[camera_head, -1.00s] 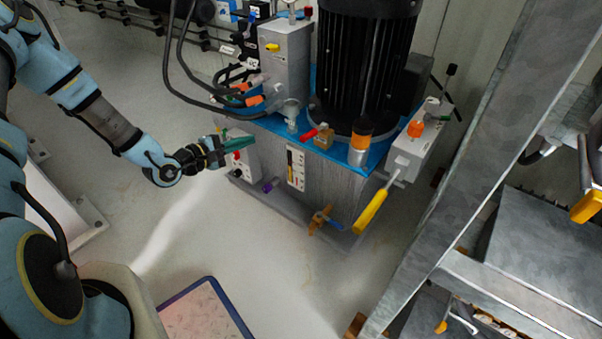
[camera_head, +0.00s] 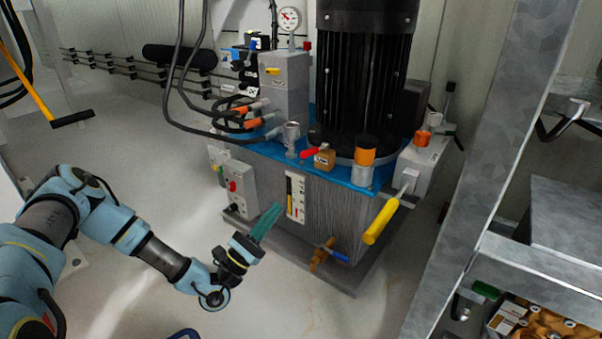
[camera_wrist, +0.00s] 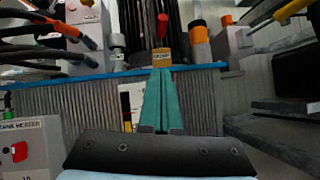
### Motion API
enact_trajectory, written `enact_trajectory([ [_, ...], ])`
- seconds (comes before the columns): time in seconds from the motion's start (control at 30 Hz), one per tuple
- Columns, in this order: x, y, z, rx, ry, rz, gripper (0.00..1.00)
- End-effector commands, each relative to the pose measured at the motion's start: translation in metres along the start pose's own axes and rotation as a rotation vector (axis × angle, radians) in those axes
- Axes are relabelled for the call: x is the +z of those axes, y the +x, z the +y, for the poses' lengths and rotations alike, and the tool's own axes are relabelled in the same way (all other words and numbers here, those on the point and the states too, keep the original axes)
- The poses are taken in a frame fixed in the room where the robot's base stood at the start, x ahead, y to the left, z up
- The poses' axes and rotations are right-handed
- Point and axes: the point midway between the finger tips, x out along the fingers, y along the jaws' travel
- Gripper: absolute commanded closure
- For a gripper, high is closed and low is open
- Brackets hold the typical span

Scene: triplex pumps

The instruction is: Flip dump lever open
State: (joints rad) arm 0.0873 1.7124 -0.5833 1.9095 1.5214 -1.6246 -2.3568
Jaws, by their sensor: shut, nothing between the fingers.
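A brass valve block (camera_head: 325,158) with a red lever (camera_head: 310,153) sits on the blue tank top of the pump unit. A yellow-handled lever (camera_head: 381,221) hangs from the grey box at the right. Which lever is the dump lever is not clearly marked. My gripper (camera_head: 276,208) has green fingers, shut and empty, in front of the tank, lower than the brass block and apart from the levers. In the wrist view its fingertips (camera_wrist: 160,72) overlap the block's lower edge.
A black motor (camera_head: 365,70) and an orange-and-black cap (camera_head: 364,150) stand beside the brass block. A control box (camera_head: 236,187) with a red button is left of my gripper. A low valve with a blue handle (camera_head: 337,255) is at the tank's foot. A metal frame (camera_head: 490,170) stands right.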

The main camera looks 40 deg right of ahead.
Motion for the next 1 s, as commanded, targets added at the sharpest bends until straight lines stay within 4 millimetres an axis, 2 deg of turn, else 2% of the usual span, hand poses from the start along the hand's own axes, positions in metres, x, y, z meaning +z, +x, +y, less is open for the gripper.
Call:
enact_trajectory([
  [0.27, -0.001, 0.007, 0.0, -0.001, 0.002, 0.001, 1.0],
  [0.37, -0.001, 0.021, -0.001, -0.002, 0.002, 0.0, 1.0],
  [0.77, -0.002, 0.1, -0.001, -0.004, 0.003, 0.0, 1.0],
  [1.0, 0.021, 0.122, -0.001, -0.002, 0.003, 0.003, 1.0],
])
